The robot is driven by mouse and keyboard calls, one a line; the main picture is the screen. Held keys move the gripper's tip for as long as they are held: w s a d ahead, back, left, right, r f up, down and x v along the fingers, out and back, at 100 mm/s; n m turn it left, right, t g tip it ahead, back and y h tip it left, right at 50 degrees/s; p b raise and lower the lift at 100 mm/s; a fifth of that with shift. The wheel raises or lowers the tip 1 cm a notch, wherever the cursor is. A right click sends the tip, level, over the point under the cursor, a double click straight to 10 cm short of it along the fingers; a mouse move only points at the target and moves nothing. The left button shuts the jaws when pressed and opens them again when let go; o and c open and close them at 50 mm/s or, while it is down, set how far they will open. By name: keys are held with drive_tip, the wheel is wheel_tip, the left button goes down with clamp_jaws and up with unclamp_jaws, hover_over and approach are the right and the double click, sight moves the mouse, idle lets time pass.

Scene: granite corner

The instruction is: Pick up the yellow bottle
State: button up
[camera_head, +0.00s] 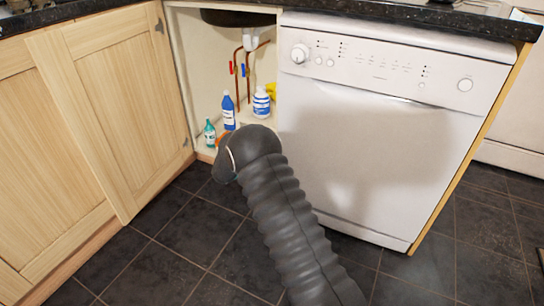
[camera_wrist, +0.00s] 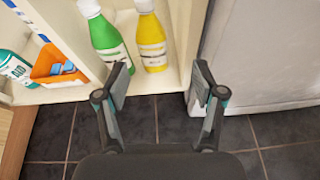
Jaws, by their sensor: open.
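The yellow bottle (camera_wrist: 152,45) has a white cap and stands upright on the cabinet floor in the wrist view, its top cut off by the frame edge. A green bottle (camera_wrist: 105,38) with a white cap stands close to its left. My gripper (camera_wrist: 160,82) is open and empty in front of the yellow bottle, its fingers spread to either side and short of it. In the head view my arm covers the front of the cabinet and hides the gripper. A small yellow patch (camera_head: 271,90) shows there at the back; I cannot tell what it is.
The white dishwasher (camera_head: 390,130) bounds the opening on the right; the open wooden door (camera_head: 115,105) is on the left. A blue bottle (camera_head: 228,112), a white-blue container (camera_head: 261,104) and a teal bottle (camera_head: 210,134) stand inside. An orange caddy (camera_wrist: 55,68) sits left of the green bottle.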

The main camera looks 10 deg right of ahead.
drive_tip(key=shift+n+t, duration=0.3)
drive_tip(key=shift+n, duration=0.2)
drive_tip(key=shift+w+a+f+b+x, duration=0.1)
drive_tip(key=shift+a+f+b+x, duration=0.15)
drive_tip(key=shift+x, duration=2.15)
drive_tip(key=shift+w+a+f+b+x, duration=0.1)
drive_tip(key=shift+a+f+x, duration=0.15)
drive_tip(key=shift+x, duration=2.15)
drive_tip(key=shift+w+a+f+b+x, duration=0.1)
drive_tip(key=shift+a+f+b+x, duration=0.15)
drive_tip(key=shift+x, duration=2.15)
drive_tip(key=shift+r, duration=0.15)
drive_tip(key=c, duration=1.3)
